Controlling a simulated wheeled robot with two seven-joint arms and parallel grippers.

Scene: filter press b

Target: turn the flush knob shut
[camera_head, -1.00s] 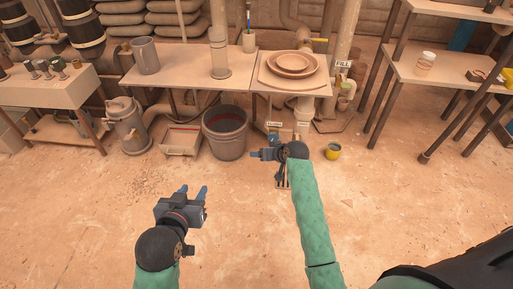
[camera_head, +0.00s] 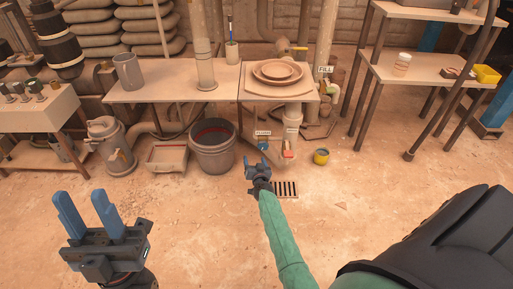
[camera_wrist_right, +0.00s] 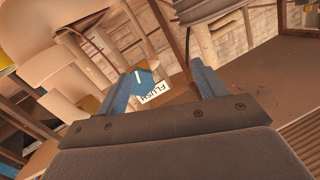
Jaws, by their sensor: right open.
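The flush knob (camera_wrist_right: 141,78) shows in the right wrist view as a blue knob with a white line, beside a white FLUSH label (camera_wrist_right: 155,92). In the head view the small blue knob (camera_head: 263,145) sits under its label (camera_head: 263,133), below the bench with the plates. My right gripper (camera_head: 256,163) is open and empty just in front of the knob, apart from it. In the wrist view the knob lies between the two finger directions, beyond the tips (camera_wrist_right: 158,80). My left gripper (camera_head: 83,212) is open and empty at the lower left, far from the knob.
A grey bucket (camera_head: 212,150) stands left of the knob. A red-handled valve (camera_head: 288,154) is just right of it, and a yellow cup (camera_head: 321,157) stands further right. A floor grate (camera_head: 286,189) lies below. The open floor in front is clear.

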